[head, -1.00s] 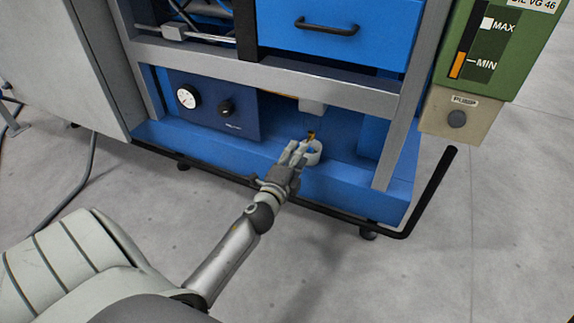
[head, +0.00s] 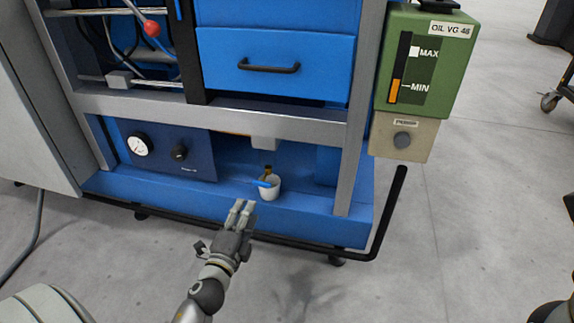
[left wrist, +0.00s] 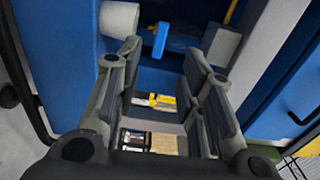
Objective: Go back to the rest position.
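My right gripper cannot be made out; only dark parts show at the right edge of the head view.
The machine has a gauge panel (head: 160,152), a blue drawer (head: 275,65) and a grey frame. A green oil box (head: 425,60) hangs at its right. A black rail (head: 390,215) runs along the base.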

